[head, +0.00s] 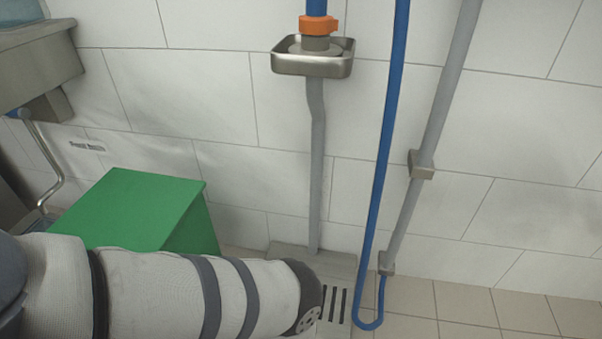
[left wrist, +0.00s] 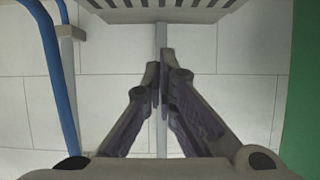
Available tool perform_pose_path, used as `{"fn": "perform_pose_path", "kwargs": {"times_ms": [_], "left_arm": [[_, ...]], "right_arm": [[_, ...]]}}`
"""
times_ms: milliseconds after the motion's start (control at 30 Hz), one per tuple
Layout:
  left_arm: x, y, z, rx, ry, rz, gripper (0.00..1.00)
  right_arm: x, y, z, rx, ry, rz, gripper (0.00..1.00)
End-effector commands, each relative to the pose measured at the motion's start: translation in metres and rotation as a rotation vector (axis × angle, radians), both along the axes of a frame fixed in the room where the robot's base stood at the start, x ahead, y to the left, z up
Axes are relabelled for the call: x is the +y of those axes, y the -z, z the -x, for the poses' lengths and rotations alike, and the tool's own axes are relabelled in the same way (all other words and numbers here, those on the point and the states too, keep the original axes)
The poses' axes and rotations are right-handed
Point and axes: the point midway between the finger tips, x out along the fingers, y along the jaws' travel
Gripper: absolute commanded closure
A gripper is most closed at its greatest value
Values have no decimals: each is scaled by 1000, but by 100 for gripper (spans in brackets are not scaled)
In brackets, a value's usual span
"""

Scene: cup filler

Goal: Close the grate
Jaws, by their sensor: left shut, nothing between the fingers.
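The grate (head: 336,303) is a light panel with dark slots, low by the wall at the foot of the grey drain pipe. In the head view my left arm covers part of it. In the left wrist view the slotted grate (left wrist: 165,14) shows at the top edge, cut off by the frame. My left gripper (left wrist: 160,82) is shut and empty, its fingertips below the grate in that picture, with a visible gap. I cannot tell the grate's exact tilt. My left gripper is hidden in the head view. My right gripper is not in view.
A green box (head: 135,208) stands left of the grate. A blue hose (head: 381,150) and a grey pipe (head: 440,110) run down right of it. A metal basin (head: 312,64) hangs above on the tiled wall. The floor at the right (head: 470,310) is clear.

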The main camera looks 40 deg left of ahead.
Motion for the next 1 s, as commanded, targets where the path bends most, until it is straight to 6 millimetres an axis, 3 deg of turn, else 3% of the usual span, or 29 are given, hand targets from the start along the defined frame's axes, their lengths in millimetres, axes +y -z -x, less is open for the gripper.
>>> {"fn": "perform_pose_path", "kwargs": {"times_ms": [33,100,500,700,1000], "left_arm": [[-3,18,7,8,-1,0,100],[-6,30,13,10,0,2,100],[-19,90,32,6,0,2,100],[-20,107,34,5,0,1,100],[-21,117,34,3,0,2,100]], "right_arm": [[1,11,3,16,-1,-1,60],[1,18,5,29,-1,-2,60],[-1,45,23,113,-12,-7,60],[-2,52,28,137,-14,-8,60],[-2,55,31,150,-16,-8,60]]}}
